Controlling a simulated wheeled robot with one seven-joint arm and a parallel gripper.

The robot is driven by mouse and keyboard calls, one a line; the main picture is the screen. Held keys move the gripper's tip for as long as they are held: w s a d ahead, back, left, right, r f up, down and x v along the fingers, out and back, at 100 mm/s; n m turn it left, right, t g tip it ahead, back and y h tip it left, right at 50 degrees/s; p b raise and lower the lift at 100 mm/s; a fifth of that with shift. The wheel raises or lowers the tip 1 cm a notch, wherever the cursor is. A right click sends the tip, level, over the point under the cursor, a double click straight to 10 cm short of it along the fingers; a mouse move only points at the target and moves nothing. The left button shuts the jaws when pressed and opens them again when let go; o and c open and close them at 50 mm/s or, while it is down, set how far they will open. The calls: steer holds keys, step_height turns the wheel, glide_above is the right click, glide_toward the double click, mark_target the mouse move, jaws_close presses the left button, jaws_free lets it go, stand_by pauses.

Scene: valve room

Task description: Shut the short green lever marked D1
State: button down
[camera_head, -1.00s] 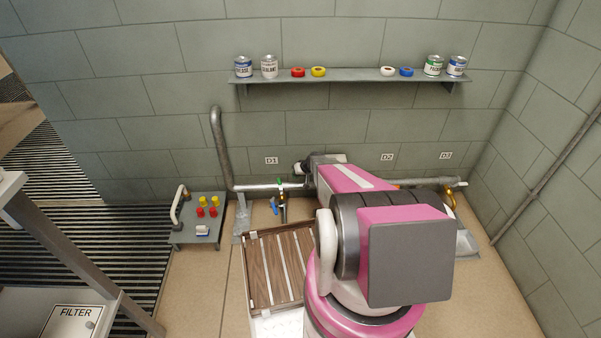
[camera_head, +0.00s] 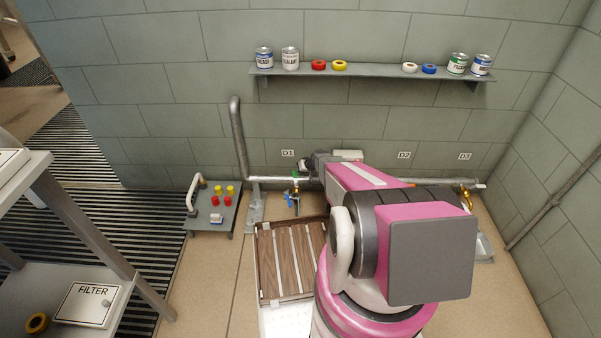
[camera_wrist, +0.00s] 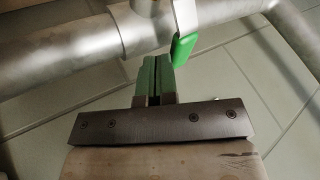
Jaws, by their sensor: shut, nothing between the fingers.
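The short green lever (camera_wrist: 184,48) shows in the wrist view. It has a bright green grip on a pale metal strip that crosses the grey pipe (camera_wrist: 75,55). In the head view the lever (camera_head: 295,174) is a tiny green spot on the pipe, below and right of the D1 label (camera_head: 287,153). My gripper (camera_wrist: 154,62) is shut and empty. Its pale green fingertips are just left of and below the lever's grip in the wrist view. I cannot tell if they touch it. In the head view my arm hides the fingers.
A blue handle (camera_head: 290,200) is below the pipe near D1. A slatted wooden panel (camera_head: 267,265) lies in front. A grey stand (camera_head: 222,211) with red and yellow knobs is at left. The wall shelf (camera_head: 375,74) holds cans and tape rolls. D2 and D3 labels are at right.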

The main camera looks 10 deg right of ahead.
steer(key=shift+w+a+n+g, duration=0.2)
steer(key=shift+a+n+g, duration=0.1)
steer(key=shift+n, duration=0.3)
steer(key=shift+w+a+n+y, duration=0.15)
steer(key=shift+a+n+y, duration=0.05)
steer(key=shift+n+y, duration=0.1)
steer(key=shift+w+a+n+g+y, duration=0.2)
steer(key=shift+a+n+g+y, duration=0.1)
steer(key=shift+a+n+g, duration=0.75)
steer(key=a+n+g, duration=0.1)
steer(key=n, duration=0.1)
steer(key=a+n+g, duration=0.1)
steer(key=n, duration=0.1)
steer(key=shift+s, duration=0.15)
steer(key=shift+s+a+n+g, duration=0.2)
steer(key=shift+a+n+g, duration=0.35)
steer(key=shift+n, duration=0.3)
steer(key=s+a+n+g, duration=0.1)
steer(key=s+a+n, duration=0.1)
steer(key=a, duration=0.1)
steer(key=shift+s, duration=0.35)
